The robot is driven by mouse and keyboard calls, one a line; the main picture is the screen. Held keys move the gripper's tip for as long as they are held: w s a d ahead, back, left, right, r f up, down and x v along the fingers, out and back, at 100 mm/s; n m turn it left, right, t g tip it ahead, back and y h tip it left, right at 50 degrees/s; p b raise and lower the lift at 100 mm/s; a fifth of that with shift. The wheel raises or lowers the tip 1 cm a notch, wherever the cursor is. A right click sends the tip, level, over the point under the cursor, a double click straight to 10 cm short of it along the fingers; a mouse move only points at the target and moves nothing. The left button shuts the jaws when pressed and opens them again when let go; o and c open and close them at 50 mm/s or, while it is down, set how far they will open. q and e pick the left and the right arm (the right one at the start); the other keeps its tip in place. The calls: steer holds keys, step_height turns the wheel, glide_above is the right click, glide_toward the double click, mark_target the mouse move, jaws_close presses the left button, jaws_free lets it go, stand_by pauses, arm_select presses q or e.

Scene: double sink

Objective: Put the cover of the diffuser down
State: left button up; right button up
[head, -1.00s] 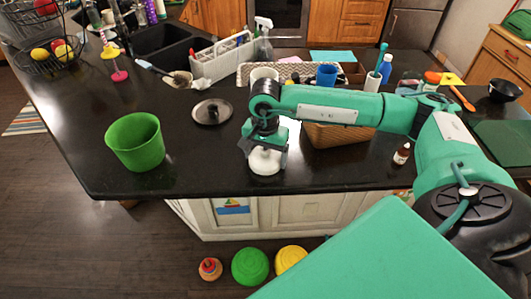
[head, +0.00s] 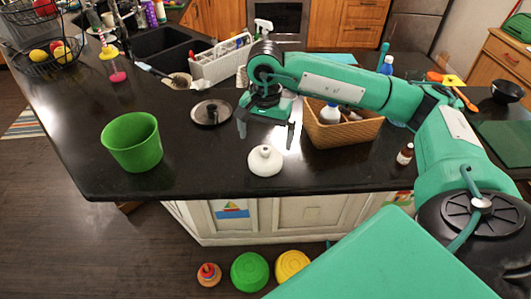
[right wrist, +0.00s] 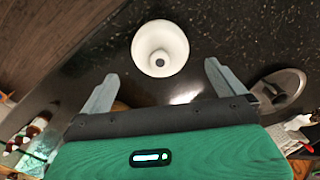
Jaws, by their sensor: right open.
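The white rounded diffuser cover (head: 265,163), with a narrow neck, stands upright on the black counter near its front edge. In the right wrist view the cover (right wrist: 160,47) shows a dark hole in its neck. My right gripper (head: 267,131) is open and empty, above and a little behind the cover, clear of it. In the right wrist view the two spread fingers of my right gripper (right wrist: 160,75) lie on either side, with the cover beyond them. No separate diffuser base can be made out. My left gripper is not in view.
A green cup (head: 132,143) stands at the left, and a metal lid with a black knob (head: 211,112) lies behind. A wicker basket (head: 345,132) and a small brown bottle (head: 405,154) stand to the right. The counter around the cover is clear.

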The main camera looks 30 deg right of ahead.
mark_target(266, 149)
steer(key=shift+r+b, duration=0.4)
steer(key=shift+r, duration=1.85)
steer(key=shift+f, duration=0.1)
